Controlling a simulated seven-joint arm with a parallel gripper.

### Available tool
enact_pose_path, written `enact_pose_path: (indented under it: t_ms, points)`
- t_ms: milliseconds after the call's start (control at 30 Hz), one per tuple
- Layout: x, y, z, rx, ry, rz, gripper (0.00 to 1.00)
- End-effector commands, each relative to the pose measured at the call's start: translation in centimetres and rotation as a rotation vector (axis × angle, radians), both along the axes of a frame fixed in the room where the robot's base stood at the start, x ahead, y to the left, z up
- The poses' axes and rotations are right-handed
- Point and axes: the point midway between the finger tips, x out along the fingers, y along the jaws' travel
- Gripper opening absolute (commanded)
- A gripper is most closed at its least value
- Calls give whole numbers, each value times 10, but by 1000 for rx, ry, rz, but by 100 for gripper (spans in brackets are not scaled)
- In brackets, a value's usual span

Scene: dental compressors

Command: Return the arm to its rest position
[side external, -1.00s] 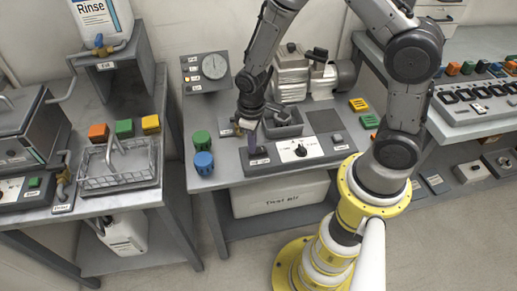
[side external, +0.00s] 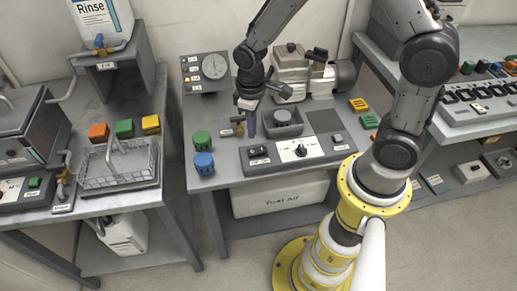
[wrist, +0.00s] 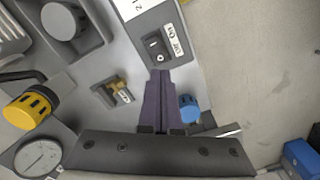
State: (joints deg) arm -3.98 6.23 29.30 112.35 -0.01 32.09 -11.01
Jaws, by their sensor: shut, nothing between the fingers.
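My gripper (side external: 251,131) is shut and empty, with its dark purple fingers together, pointing down above the middle bench. It hangs above and behind the left end of the grey control panel (side external: 270,163), apart from it. In the wrist view my shut fingers (wrist: 160,76) show just below a switch box (wrist: 158,42) with a black rocker switch. A small brass valve (side external: 238,129) sits just left of my gripper in the side view, and it also shows in the wrist view (wrist: 118,92).
A green cap (side external: 202,140) and a blue cap (side external: 204,164) stand at the bench's left edge. A gauge box (side external: 206,71), a compressor (side external: 295,75) and a grey tray (side external: 293,130) stand behind or beside my gripper. A wire basket (side external: 120,170) sits on the left bench.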

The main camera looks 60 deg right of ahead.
Motion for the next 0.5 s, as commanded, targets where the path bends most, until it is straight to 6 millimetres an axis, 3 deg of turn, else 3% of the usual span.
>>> enact_pose_path:
  t_ms: [500]
  points:
    - [2,-1,12,1,-11,-3,0]
